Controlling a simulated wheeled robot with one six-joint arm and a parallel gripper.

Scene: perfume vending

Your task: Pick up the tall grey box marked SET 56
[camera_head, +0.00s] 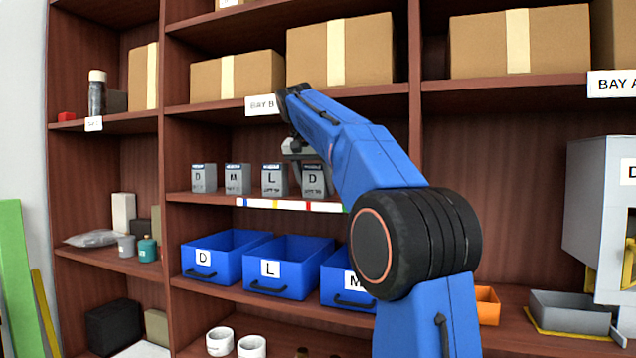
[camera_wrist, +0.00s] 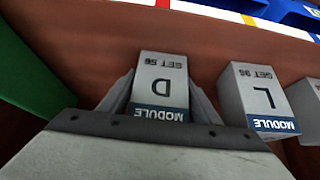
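A tall grey box lettered D (camera_head: 313,180) with a dark blue MODULE band stands upright on the middle shelf, at the right end of a row of similar boxes. In the wrist view the same box (camera_wrist: 160,85) shows upside down, with small SET print whose number I cannot read surely. My gripper (camera_head: 298,150) is just above it in the head view. In the wrist view my gripper (camera_wrist: 160,95) has one finger on each side of this box. The fingers look open, with narrow gaps beside it. The gripper body hides part of the box's near end.
A grey box lettered L (camera_head: 274,179) stands close beside it, also in the wrist view (camera_wrist: 262,97); boxes M (camera_head: 237,179) and D (camera_head: 203,178) stand farther left. A colour-marked white strip (camera_head: 290,205) edges the shelf. Blue bins (camera_head: 290,268) sit below, cartons (camera_head: 340,50) above.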

